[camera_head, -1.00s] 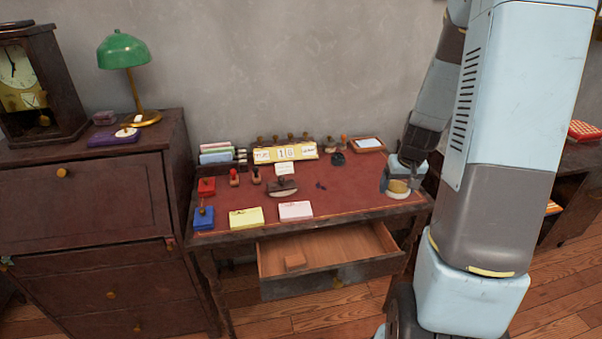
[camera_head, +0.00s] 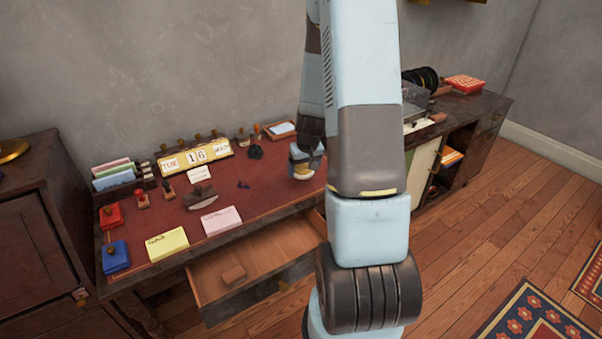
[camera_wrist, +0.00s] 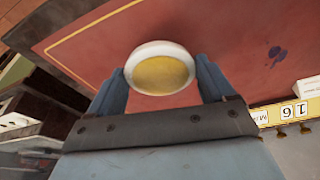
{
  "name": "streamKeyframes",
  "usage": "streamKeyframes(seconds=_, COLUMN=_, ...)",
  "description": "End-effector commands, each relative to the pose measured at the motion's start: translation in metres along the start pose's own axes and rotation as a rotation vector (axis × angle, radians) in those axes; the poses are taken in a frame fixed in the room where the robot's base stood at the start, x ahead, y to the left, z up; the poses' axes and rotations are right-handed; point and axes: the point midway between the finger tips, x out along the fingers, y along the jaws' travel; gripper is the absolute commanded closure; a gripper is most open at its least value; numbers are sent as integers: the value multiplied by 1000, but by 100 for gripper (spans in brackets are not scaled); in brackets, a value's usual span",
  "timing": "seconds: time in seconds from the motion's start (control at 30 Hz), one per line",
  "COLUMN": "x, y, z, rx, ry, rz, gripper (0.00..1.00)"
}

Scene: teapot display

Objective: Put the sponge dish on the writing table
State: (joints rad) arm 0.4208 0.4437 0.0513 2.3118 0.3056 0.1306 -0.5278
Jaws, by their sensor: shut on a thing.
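The sponge dish (camera_wrist: 160,69) is a round white dish with a yellow sponge in it. In the wrist view it sits between the two fingers of my gripper (camera_wrist: 162,82), which is shut on it. In the head view the dish (camera_head: 301,175) shows small below my gripper, at the right part of the writing table (camera_head: 270,190). The table has a red top with a dark wooden edge. I cannot tell whether the dish touches the top or hangs just above it. My arm hides the table's right end.
The table holds several stamps, a calendar (camera_head: 195,155), a yellow pad (camera_head: 167,244), a pink pad (camera_head: 221,220) and a small tray (camera_head: 281,130). The front drawer (camera_head: 245,275) is open. Red surface is clear left of the dish. A dark cabinet (camera_head: 470,110) stands at the right.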

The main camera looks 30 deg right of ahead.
Motion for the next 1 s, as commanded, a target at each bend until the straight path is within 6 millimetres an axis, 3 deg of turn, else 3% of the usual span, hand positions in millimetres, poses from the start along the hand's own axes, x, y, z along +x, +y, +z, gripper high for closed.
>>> streamKeyframes(seconds=0.27, x=13, y=6, z=0, rx=9, ry=1, rz=3, gripper=56)
streamKeyframes(seconds=0.57, x=43, y=10, z=8, rx=15, ry=0, rz=4, gripper=56)
streamKeyframes(seconds=0.93, x=46, y=11, z=9, rx=17, ry=2, rz=6, gripper=56)
streamKeyframes(seconds=0.97, x=46, y=11, z=9, rx=17, ry=2, rz=6, gripper=16)
streamKeyframes(seconds=1.0, x=46, y=11, z=9, rx=16, ry=2, rz=6, gripper=13)
